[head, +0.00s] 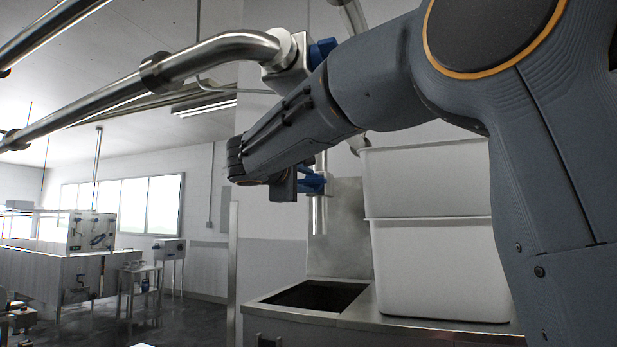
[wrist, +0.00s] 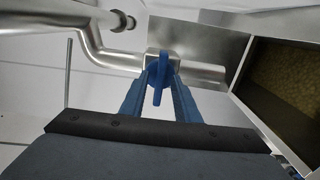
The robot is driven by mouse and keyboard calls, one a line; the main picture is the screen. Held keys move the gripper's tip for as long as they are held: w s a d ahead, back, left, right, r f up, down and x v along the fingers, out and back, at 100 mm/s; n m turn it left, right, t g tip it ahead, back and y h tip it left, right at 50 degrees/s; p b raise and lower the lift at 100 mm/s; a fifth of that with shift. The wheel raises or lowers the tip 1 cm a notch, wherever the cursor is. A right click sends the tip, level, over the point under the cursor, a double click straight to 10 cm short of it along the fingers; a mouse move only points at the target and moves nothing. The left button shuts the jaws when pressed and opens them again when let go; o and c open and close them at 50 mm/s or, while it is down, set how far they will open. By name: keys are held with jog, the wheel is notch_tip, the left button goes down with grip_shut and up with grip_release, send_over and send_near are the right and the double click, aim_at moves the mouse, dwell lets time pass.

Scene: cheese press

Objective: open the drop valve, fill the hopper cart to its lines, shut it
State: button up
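In the wrist view, the blue handle (wrist: 159,78) of the drop valve stands crosswise to its steel pipe (wrist: 205,75). My gripper (wrist: 161,85) has its two blue fingers on either side of the handle, with a narrow gap between them; contact is not clear. In the head view, my gripper (head: 300,184) is at the vertical steel spout (head: 320,212), its tips partly hidden by my wrist. The hopper cart (head: 285,310) is below the spout, with a dark opening. The wrist view shows tan grainy contents in the cart (wrist: 240,95); its lines are not visible. No flow shows.
Stacked white tubs (head: 440,265) stand on the steel surface right of the opening. A thick steel pipe (head: 215,50) with another blue-handled valve (head: 322,50) runs overhead. A steel post (head: 232,270) stands left. A long vat (head: 60,275) is far left, with open floor between.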

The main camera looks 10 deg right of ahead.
jog(key=shift+p+x, duration=0.35)
jog(key=shift+x, duration=0.85)
grip_shut()
